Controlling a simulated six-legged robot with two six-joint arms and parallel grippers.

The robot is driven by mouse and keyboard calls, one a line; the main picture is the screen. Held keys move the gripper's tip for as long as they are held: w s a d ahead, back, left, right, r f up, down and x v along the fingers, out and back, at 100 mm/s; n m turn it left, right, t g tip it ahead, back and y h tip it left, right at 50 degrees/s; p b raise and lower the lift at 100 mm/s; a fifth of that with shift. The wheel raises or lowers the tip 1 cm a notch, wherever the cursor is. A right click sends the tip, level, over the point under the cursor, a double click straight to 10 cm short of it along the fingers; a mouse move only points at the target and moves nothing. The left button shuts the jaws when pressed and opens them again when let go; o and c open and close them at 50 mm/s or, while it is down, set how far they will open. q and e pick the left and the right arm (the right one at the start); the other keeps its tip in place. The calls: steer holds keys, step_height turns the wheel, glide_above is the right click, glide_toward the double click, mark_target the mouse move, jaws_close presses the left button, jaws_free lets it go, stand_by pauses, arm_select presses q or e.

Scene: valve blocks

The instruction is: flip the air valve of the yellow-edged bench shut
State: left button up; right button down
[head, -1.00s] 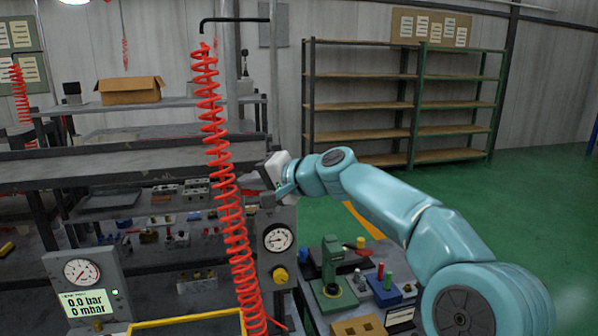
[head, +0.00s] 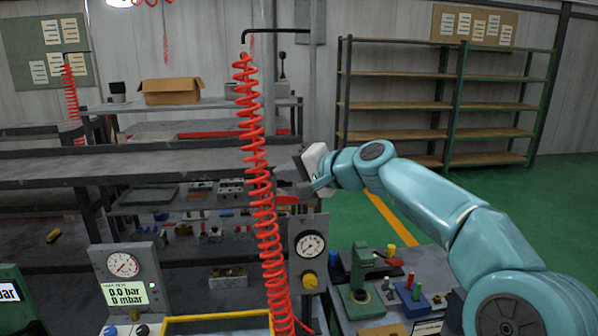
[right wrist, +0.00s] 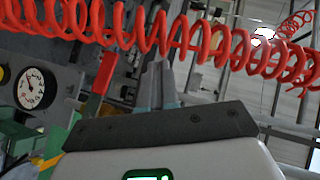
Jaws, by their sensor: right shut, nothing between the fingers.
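The yellow-edged bench (head: 215,317) is at the bottom of the head view. Behind it stands a grey panel with a round gauge (head: 310,244) and a yellow knob. The red valve lever (head: 287,200) shows above the gauge and points sideways, partly behind the red coiled hose. It also shows in the right wrist view (right wrist: 104,72), left of the fingers. My right gripper (head: 290,188) is shut and empty, just above the lever in the head view; whether it touches the lever I cannot tell. Its fingers (right wrist: 163,86) point toward the hose. My left gripper is not in view.
The red coiled hose (head: 262,190) hangs right beside my right gripper and crosses the wrist view. A display box reading 0.0 bar (head: 125,280) stands at the left. A green press (head: 361,280) and a blue block (head: 412,297) stand on the right-hand bench.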

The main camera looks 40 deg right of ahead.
steer(key=s+a+r, duration=0.3)
steer(key=s+r, duration=0.3)
steer(key=r, duration=0.1)
steer(key=shift+s+b, duration=0.25)
steer(key=shift+b, duration=0.05)
steer(key=shift+d, duration=0.2)
steer(key=shift+s+a, duration=0.1)
steer(key=shift+a, duration=0.05)
